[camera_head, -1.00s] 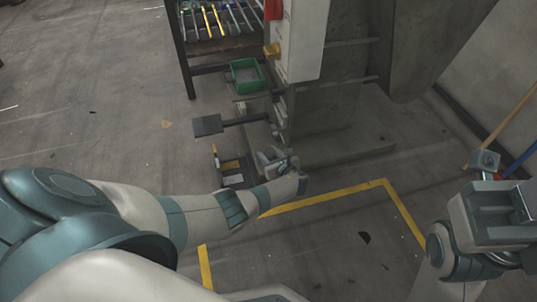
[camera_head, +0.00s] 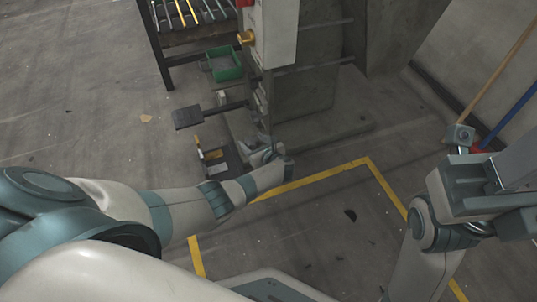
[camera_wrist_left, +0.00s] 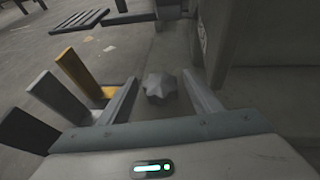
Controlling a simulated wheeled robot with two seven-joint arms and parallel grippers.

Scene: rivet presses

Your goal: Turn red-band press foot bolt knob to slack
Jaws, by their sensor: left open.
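A grey star-shaped knob (camera_wrist_left: 160,88) sits low at the foot of the press, beside its grey wall. In the left wrist view it lies between the two fingers of my left gripper (camera_wrist_left: 160,78), with gaps on both sides. The fingers are open. In the head view my left gripper (camera_head: 262,152) is low at the press's near corner, and the knob cannot be made out there. The press (camera_head: 305,95) is a grey column with a pale panel. A bit of red shows at the panel's top. My right arm is at the right edge; its finger gap is unclear.
A foot pedal (camera_head: 188,117) juts left from the press. Yellow, grey and black upright pieces (camera_wrist_left: 75,70) stand close left of my left gripper. A broom (camera_head: 500,65) leans at right.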

